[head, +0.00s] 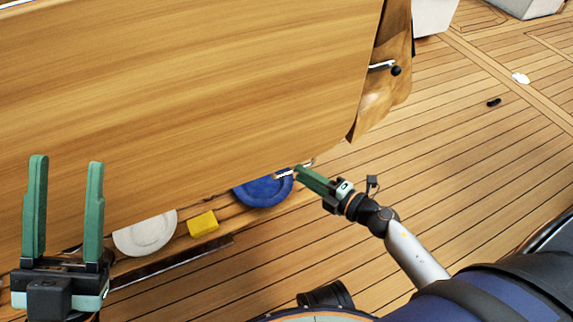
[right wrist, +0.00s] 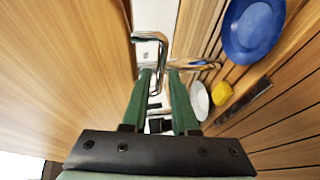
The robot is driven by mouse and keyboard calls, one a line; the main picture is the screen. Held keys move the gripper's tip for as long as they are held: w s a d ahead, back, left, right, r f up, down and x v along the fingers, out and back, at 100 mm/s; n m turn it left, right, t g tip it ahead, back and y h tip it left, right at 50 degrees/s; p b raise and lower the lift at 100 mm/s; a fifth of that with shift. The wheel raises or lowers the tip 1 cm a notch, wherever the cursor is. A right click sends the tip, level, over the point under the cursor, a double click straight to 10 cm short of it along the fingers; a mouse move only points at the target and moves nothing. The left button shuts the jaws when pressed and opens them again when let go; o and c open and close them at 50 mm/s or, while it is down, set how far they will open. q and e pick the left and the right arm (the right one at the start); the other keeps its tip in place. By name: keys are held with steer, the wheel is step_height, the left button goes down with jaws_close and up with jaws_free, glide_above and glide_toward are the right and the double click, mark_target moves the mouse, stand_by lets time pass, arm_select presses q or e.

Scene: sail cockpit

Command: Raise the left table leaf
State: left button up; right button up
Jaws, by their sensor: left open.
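A large wooden table leaf (head: 190,90) fills the upper left of the head view. Its lower edge runs from lower left toward the right. A wooden surface (right wrist: 60,70) also fills the left of the right wrist view. My left gripper (head: 66,160) is open and empty, upright in front of the leaf at lower left. My right gripper (head: 298,170) is at the leaf's lower edge, near its right corner. In the right wrist view a bent chrome bar (right wrist: 163,50) reaches between its fingers; I cannot tell whether they grip it.
A blue plate (head: 264,192), a yellow block (head: 203,223) and a white plate (head: 146,236) lie below the leaf's edge, partly covered. A winch-like handle (head: 395,70) sits on the wooden end piece (head: 385,100). The planked deck (head: 470,165) at right is mostly clear.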

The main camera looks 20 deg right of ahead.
steer(key=b+x, duration=0.1)
steer(key=x, duration=0.5)
steer(key=shift+w+a+f, duration=0.15)
steer(key=shift+w, duration=0.15)
steer(key=shift+c, duration=0.4)
jaws_close()
stand_by(0.7)
